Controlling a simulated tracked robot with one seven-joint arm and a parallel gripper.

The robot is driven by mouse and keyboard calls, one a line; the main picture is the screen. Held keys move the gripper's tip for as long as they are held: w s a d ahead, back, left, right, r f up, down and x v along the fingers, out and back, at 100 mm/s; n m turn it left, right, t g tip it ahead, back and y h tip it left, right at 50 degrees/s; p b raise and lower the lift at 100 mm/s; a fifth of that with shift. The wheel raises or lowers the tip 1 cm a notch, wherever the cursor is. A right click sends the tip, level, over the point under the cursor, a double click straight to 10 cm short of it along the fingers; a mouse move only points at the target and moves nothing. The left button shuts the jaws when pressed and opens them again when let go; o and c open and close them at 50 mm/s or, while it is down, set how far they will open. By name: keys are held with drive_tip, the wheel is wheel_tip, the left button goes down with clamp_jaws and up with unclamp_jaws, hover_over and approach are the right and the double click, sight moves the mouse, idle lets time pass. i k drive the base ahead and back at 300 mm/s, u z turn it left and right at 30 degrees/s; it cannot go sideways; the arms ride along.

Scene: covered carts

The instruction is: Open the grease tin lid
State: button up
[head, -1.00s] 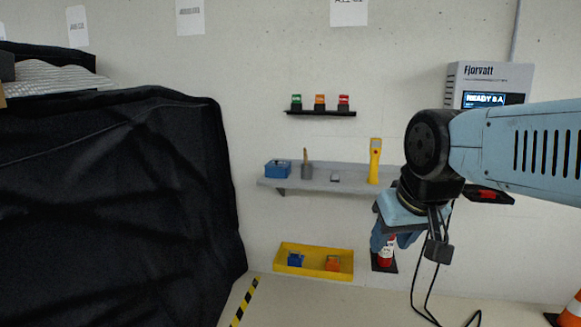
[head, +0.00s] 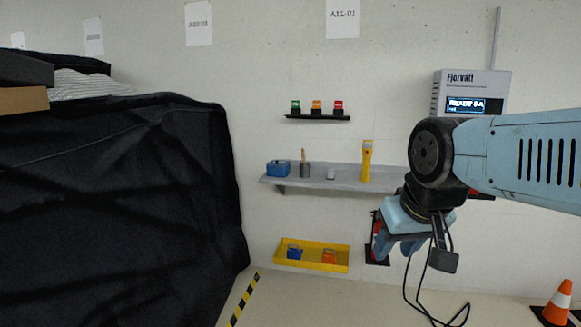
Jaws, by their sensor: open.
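A small blue tin-like container (head: 278,168) stands at the left end of the grey wall shelf (head: 345,180). I cannot tell whether it is the grease tin, and no label can be read. A smaller blue container (head: 294,252) and an orange one (head: 329,256) sit in the yellow tray (head: 312,264) below the shelf. Their lids are too small to make out. My gripper (head: 398,250) hangs open and empty, pointing down, to the right of the tray and below the shelf's right end, apart from these containers. Its fingers are partly hidden by my wrist.
A brush in a pot (head: 305,166) and a yellow tool (head: 367,160) stand on the shelf. A black-covered cart (head: 115,200) fills the left. A red object (head: 376,240) is partly behind my gripper. A traffic cone (head: 558,300) stands at right. Floor before the tray looks clear.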

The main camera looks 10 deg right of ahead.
sight(277, 162)
drive_tip(key=z, duration=0.3)
drive_tip(key=k, duration=0.1)
drive_tip(key=u, duration=0.3)
drive_tip(key=i, duration=1.9)
drive_tip(key=z, duration=0.4)
drive_tip(key=i, duration=1.55)
drive_tip(key=u, duration=0.4)
